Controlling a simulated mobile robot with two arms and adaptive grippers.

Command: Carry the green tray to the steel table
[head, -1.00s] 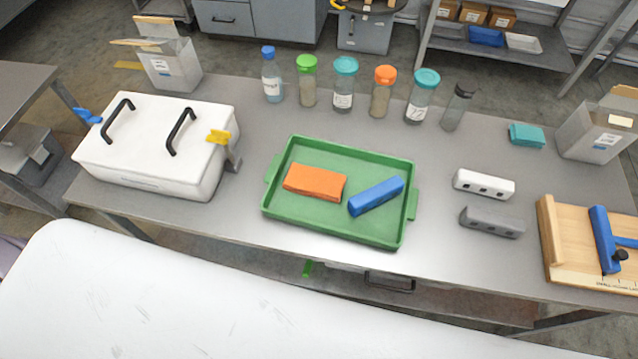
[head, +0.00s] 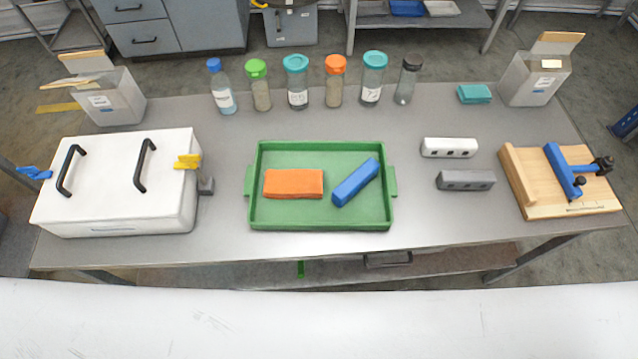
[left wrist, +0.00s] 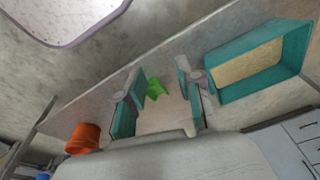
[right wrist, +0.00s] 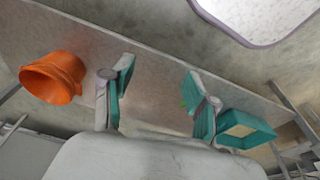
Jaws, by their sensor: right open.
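The green tray (head: 320,226) lies flat on the grey metal table (head: 430,225), near the middle of its front edge. It has a handle tab at its left and right ends. An orange block (head: 293,184) and a blue block (head: 356,182) lie in it. Neither gripper shows in the head view. My left gripper (left wrist: 157,95) has its teal fingers apart, with nothing visibly held; a small green object (left wrist: 155,89) shows beyond them. My right gripper (right wrist: 158,95) is open and empty. Neither wrist view shows the tray. I cannot tell which table is the steel one.
A white lidded box (head: 120,205) stands left of the tray. Several bottles (head: 296,83) line the back. White (head: 449,148) and grey (head: 465,180) blocks and a wooden fixture (head: 530,195) stand right. Wrist views show an orange pot (right wrist: 52,78) and a teal bin (left wrist: 262,62).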

